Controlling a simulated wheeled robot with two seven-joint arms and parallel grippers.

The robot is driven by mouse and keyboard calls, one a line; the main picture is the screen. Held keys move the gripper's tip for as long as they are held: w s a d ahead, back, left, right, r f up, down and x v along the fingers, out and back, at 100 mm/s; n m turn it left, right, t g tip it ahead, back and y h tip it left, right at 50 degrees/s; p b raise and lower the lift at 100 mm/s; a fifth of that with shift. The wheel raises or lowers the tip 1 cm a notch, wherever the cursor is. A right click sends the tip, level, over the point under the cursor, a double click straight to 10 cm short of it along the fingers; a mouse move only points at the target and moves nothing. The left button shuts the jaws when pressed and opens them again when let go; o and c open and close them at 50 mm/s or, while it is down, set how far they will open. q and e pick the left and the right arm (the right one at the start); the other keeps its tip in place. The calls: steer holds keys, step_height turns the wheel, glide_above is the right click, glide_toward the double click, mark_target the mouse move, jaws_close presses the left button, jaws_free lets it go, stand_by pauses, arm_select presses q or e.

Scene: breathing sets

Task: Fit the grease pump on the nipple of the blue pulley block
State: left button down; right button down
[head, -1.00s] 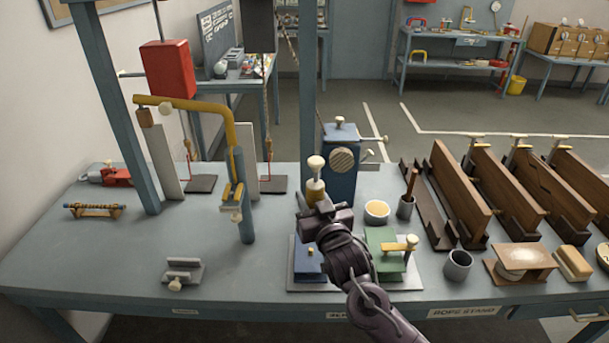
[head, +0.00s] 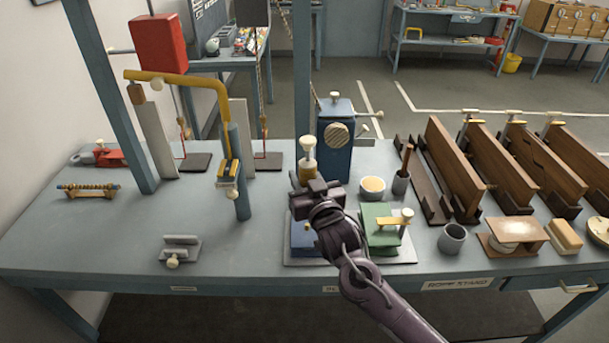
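The grease pump (head: 308,168) is a brass-coloured cylinder with a cream knob on top. It stands upright in the head view, and its lower end is hidden behind my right gripper (head: 300,183). That gripper's dark fingers point away from me at the pump's lower part and appear shut on it. The blue pulley block (head: 300,239) sits on a grey plate just below and in front of the gripper. The gripper and wrist cover much of it, and its nipple is hidden. My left gripper is out of view.
A green block (head: 378,222) with a brass, cream-knobbed part shares the grey plate (head: 406,256). A tall blue box (head: 335,155) stands behind the pump. A cream-filled cup (head: 373,186) and grey cup (head: 452,238) are to the right.

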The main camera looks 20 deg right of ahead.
steer(key=shift+f+b, duration=0.4)
steer(key=shift+f, duration=0.25)
steer(key=shift+f+b, duration=1.15)
steer(key=shift+f, duration=1.05)
steer(key=c, duration=1)
jaws_free()
steer(key=shift+o, duration=0.5)
steer(key=shift+f, duration=0.1)
steer(key=shift+f, duration=0.1)
steer(key=shift+s, duration=0.1)
